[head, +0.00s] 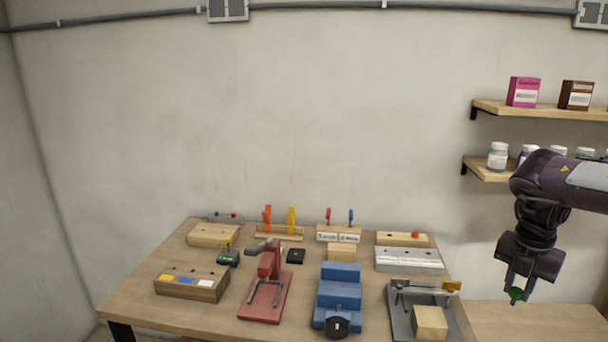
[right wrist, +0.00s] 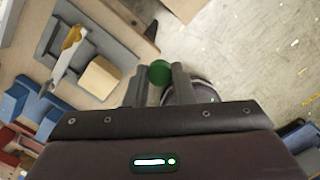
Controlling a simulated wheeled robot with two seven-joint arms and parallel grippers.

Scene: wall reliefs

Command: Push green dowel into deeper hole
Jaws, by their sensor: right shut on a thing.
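My right gripper (head: 516,289) points down, right of the main table's right edge. It is shut on the green dowel (head: 516,295), whose rounded end shows below the fingers. In the right wrist view the green dowel (right wrist: 160,72) sits between the two fingertips (right wrist: 159,84). Several blocks on the table have small dark holes: a brown block with coloured labels (head: 191,291), a grey block (head: 408,264) and a pale wooden block (head: 394,240). I cannot tell which hole is deeper. My left gripper is not in view.
The table (head: 140,287) also holds a red press-like stand (head: 265,300), a blue stepped block (head: 338,297) and a grey fixture with a wooden block (head: 430,320). Another wooden surface (head: 545,322) lies at the lower right. Wall shelves (head: 540,109) hold boxes and jars.

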